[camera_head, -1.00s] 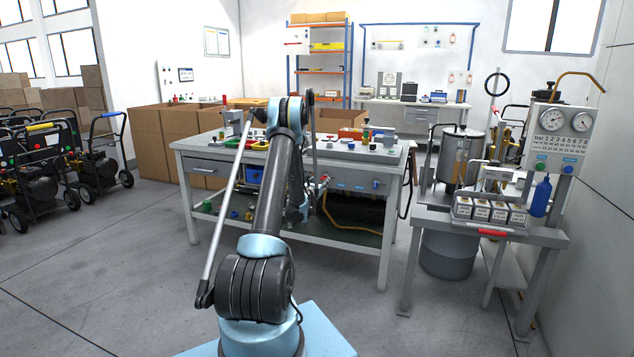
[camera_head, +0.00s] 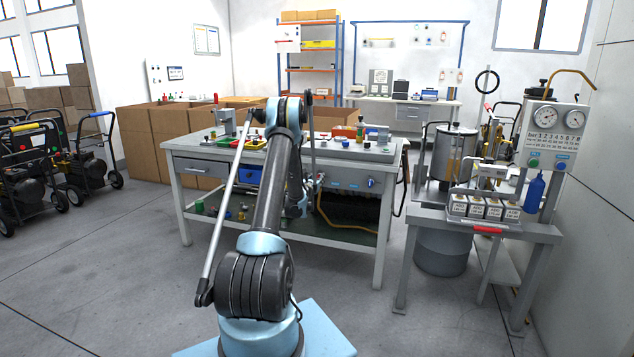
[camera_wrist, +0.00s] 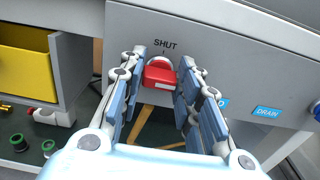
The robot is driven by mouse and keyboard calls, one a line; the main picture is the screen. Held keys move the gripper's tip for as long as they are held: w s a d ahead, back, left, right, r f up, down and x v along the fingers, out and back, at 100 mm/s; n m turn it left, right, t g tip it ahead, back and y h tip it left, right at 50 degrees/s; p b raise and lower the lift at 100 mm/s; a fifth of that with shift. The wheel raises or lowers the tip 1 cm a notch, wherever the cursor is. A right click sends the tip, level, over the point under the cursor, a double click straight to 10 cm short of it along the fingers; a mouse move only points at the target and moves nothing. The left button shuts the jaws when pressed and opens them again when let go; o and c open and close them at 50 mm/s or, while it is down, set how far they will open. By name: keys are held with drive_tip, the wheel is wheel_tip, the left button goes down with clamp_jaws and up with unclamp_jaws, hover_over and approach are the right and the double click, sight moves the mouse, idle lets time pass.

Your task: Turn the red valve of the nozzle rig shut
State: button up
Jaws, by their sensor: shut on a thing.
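The red valve handle (camera_wrist: 159,76) sits on the grey front panel (camera_wrist: 235,60) in the wrist view, just below the printed word SHUT. My gripper (camera_wrist: 162,78) is at the handle, with one blue-grey finger on each side, shut on it. The handle's lower part and stem are partly hidden. In the head view my arm covers the valve and most of the gripper; the panel of the workbench (camera_head: 345,182) shows just right of it.
A blue DRAIN label (camera_wrist: 267,112) and a blue knob (camera_wrist: 316,110) are right of the valve. A yellow bin (camera_wrist: 24,66) is in an opening at left. A yellow hose (camera_head: 345,222) hangs below the panel. A side stand with gauges (camera_head: 548,118) is at right.

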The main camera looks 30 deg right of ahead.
drive_tip(key=shift+a+n, duration=0.1)
drive_tip(key=shift+n, duration=0.2)
drive_tip(key=n, duration=0.3)
drive_tip(key=shift+w+a+n, duration=0.1)
drive_tip(key=shift+w+n, duration=0.1)
drive_tip(key=shift+n, duration=0.2)
drive_tip(key=n, duration=0.4)
drive_tip(key=shift+w+a+f+n, duration=0.1)
drive_tip(key=shift+n, duration=0.2)
drive_tip(key=n, duration=0.5)
drive_tip(key=shift+w+a, duration=0.1)
drive_tip(key=shift+f+n, duration=0.15)
drive_tip(key=shift+n, duration=1.65)
drive_tip(key=o, duration=1.1)
drive_tip(key=shift+f, duration=0.1)
drive_tip(key=shift+c, duration=0.2)
